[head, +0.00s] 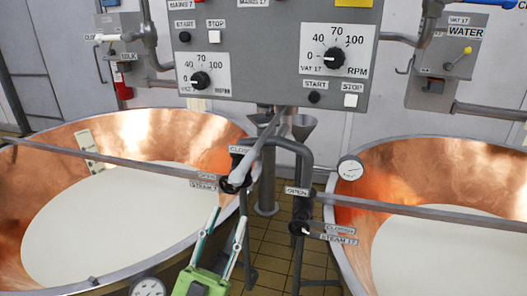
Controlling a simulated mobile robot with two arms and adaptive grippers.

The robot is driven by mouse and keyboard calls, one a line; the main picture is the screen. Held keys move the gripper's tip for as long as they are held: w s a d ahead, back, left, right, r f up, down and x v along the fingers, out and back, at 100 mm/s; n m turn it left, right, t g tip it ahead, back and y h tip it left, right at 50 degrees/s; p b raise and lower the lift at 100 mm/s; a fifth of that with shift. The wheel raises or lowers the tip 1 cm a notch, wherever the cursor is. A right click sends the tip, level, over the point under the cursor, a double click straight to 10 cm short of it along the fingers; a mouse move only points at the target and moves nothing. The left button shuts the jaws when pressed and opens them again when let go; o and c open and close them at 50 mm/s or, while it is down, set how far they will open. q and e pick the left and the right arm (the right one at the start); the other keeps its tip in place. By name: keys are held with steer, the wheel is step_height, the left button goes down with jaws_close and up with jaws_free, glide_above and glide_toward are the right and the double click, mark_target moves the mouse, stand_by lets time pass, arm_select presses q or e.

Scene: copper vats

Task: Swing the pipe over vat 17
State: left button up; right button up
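A light grey pipe (265,146) comes down from under the control panel, between the two vats. Its lower end slants left to near the left vat's rim, by the steam valve. Vat 17 (440,160) is the copper vat on the right, marked by the STEAM 17 label; white liquid fills its lower part. The left copper vat (185,128) also holds white liquid. My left gripper (229,212) has a green body and two fingers spread apart, with nothing between them. It points up at the bottom centre, below the pipe's lower end. My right gripper is out of view.
A grey control panel (275,58) with knobs and buttons hangs above. Dark bent steam pipes (307,165) stand between the vats, with valve handles. Long rails (420,209) cross over both vats. A dial gauge (350,168) sits on vat 17's rim. Tiled floor shows between.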

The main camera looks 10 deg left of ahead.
arm_select(q)
steer(key=p, duration=0.3)
glide_toward(245, 165)
steer(key=w+r, duration=0.1)
steer(key=w, duration=0.2)
steer(key=p+x, duration=0.2)
steer(key=x, duration=0.5)
steer(key=shift+w+a+f+p, duration=0.1)
steer(key=shift+p, duration=0.2)
steer(key=shift+w, duration=0.25)
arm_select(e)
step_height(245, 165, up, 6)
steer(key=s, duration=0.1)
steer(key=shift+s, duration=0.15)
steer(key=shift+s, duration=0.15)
arm_select(q)
jaws_close()
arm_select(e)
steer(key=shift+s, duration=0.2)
